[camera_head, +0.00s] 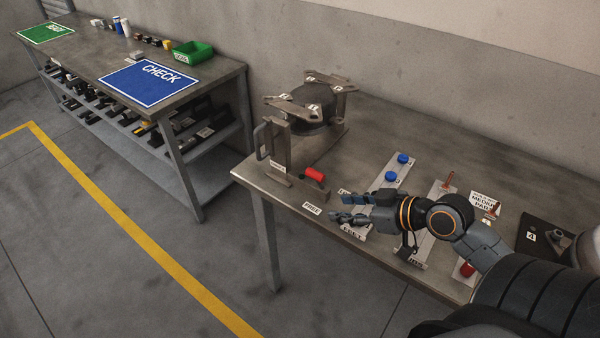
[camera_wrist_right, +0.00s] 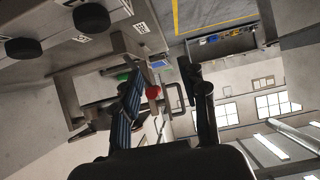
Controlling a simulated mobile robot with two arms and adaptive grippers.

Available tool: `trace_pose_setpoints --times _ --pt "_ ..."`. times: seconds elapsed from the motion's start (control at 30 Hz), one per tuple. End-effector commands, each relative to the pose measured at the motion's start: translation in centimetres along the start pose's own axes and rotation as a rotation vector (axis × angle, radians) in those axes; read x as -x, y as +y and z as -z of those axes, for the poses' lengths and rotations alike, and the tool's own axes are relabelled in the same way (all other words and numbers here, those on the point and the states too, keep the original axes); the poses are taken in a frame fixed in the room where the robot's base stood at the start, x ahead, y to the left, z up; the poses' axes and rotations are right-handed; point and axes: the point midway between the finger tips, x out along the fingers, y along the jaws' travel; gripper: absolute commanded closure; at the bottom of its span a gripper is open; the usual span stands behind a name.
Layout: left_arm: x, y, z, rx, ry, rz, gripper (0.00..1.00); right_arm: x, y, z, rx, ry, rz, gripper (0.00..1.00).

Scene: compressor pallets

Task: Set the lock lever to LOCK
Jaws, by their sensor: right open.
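The lock lever with its red grip (camera_head: 314,174) is at the base of the metal clamp fixture (camera_head: 276,150), near the table's front edge. A FREE label (camera_head: 312,209) lies in front of it, and another small label (camera_head: 344,192) sits to its right, partly hidden by my gripper. My right gripper (camera_head: 344,207) is open and empty, to the right of the red grip and apart from it. In the right wrist view, the red grip (camera_wrist_right: 153,92) shows between the open fingers (camera_wrist_right: 165,75), beyond them. My left gripper is not in view.
A dark round compressor (camera_head: 315,106) is held in the fixture. Another bench (camera_head: 215,88) with a blue CHECK mat (camera_head: 150,82) stands left. The floor between benches is clear.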

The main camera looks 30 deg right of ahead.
Motion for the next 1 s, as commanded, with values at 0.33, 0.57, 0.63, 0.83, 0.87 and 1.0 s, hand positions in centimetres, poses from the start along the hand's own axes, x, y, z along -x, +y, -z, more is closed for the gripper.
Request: trace_pose_setpoints --times 0.33,0.57,0.63,0.83,0.87,1.0 --pt "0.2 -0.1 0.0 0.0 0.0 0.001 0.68 1.1 3.2 5.4 0.015 0.154 -0.021 0.57" --pt "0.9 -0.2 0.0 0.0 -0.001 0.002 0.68 -1.9 3.3 6.0 0.012 0.155 -0.022 0.57" --pt "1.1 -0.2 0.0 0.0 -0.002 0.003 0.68 -3.1 3.2 6.2 0.012 0.154 -0.021 0.57" --pt "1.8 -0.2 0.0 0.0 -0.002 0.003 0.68 -6.6 3.3 6.7 0.013 0.153 -0.02 0.57" --pt "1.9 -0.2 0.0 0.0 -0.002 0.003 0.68 -7.2 3.3 6.7 0.011 0.153 -0.021 0.57" --pt "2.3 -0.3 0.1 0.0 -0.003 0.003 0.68 -9.4 3.3 7.0 0.012 0.151 -0.02 0.57"
